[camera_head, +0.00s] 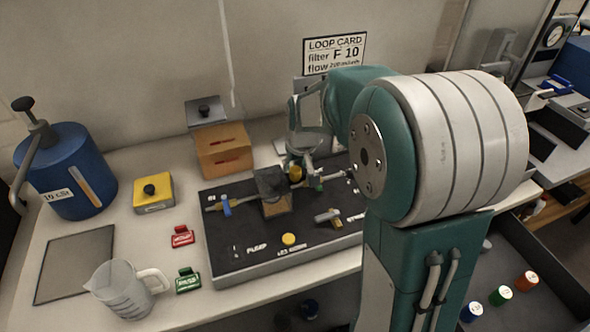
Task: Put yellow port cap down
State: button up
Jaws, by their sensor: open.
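A small yellow cap-like piece (296,173) shows at the back of the black panel (215,255), right by my gripper (302,158). My gripper points down over the back of the panel and is open. I cannot tell whether its fingers touch the yellow piece, as they are small and partly overlap it. A second round yellow piece (289,239) sits at the front middle of the panel. My arm hides the panel's right part.
A square block (277,205), a blue-handled valve (226,206) and another valve (328,216) stand on the panel. Left are a blue tank (65,175), yellow button box (153,193), orange box (223,150), clear jug (122,290), and red (182,237) and green (188,281) tags.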

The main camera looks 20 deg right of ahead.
jog(key=v, duration=1)
jog(key=s+a+t, duration=0.1)
jog(key=s+a, duration=0.1)
jog(key=s, duration=0.8)
jog(key=s+a+r+t, duration=0.1)
jog(key=s+a, duration=0.2)
jog(key=s, duration=0.8)
jog(key=shift+s+r, duration=0.25)
jog(key=shift+s, duration=0.1)
jog(key=shift+o, duration=0.3)
jog(key=shift+w, duration=0.1)
